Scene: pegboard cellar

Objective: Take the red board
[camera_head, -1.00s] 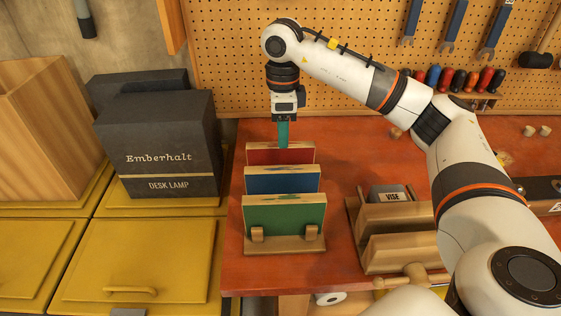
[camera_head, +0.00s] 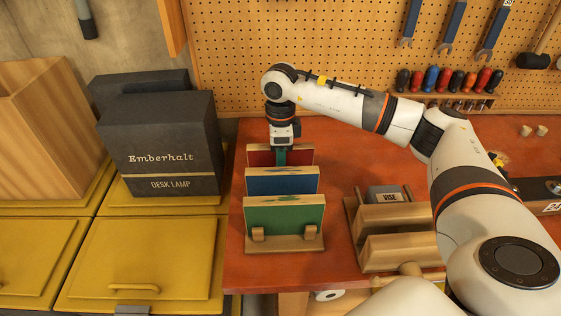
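The red board (camera_head: 299,156) stands upright at the back of a wooden rack (camera_head: 290,244) on the red-orange bench. A blue board (camera_head: 280,181) stands in the middle of the rack and a green board (camera_head: 290,217) at the front. My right gripper (camera_head: 281,157) points down at the red board's top edge, with a teal finger in front of the board's face. The view does not show whether the fingers are open or closed on the board. The board's lower part is hidden by the blue board. My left gripper is not in view.
A wooden vise (camera_head: 395,230) stands on the bench right of the rack. A dark desk lamp box (camera_head: 160,145) stands left on yellow lids (camera_head: 135,262). Screwdrivers (camera_head: 450,80) sit on a pegboard shelf behind. Bare bench (camera_head: 335,165) lies right of the boards.

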